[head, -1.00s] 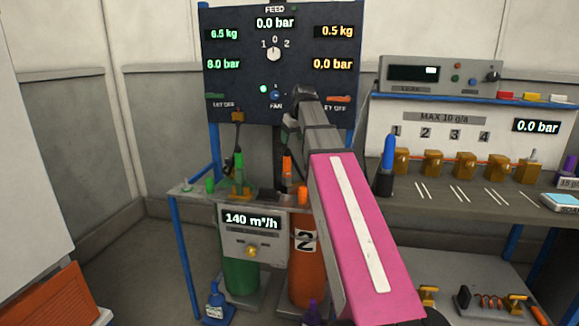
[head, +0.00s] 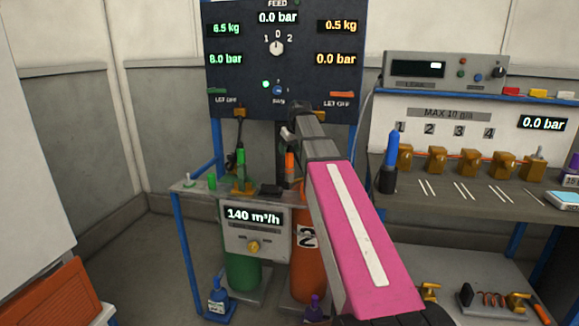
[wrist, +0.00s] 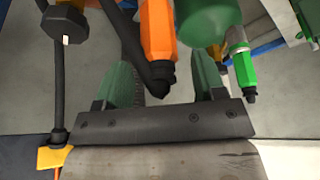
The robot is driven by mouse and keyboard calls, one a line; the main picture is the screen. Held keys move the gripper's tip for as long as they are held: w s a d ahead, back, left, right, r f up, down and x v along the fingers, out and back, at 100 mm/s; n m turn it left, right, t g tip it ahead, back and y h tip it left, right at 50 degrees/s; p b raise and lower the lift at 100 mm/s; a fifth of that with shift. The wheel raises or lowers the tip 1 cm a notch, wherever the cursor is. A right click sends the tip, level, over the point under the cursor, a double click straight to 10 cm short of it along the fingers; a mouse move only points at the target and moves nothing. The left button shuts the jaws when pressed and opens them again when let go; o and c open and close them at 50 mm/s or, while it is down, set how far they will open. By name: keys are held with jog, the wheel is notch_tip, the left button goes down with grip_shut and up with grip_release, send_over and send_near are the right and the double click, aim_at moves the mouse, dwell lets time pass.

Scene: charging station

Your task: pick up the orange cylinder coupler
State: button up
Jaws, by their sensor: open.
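The orange coupler (head: 290,165) stands above the orange cylinder (head: 308,268), just left of my pink arm in the head view. In the wrist view the orange coupler (wrist: 158,32) has a black tip pointing down the picture. My gripper (wrist: 165,72) is open, with one dark green finger on each side. In the head view my gripper is mostly hidden by the wrist.
A green coupler (wrist: 242,72) hangs right of my right finger. In the head view, the green coupler (head: 240,168) stands left of the orange one. The control panel (head: 235,75) rises behind my arm. A blue torch-like object (head: 391,160) stands on the right-hand bench (head: 465,205).

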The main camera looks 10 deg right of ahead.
jog(key=x, duration=0.2)
jog(key=shift+w+a+f, duration=0.1)
jog(key=shift+f, duration=0.15)
grip_shut()
jog(key=shift+r, duration=0.15)
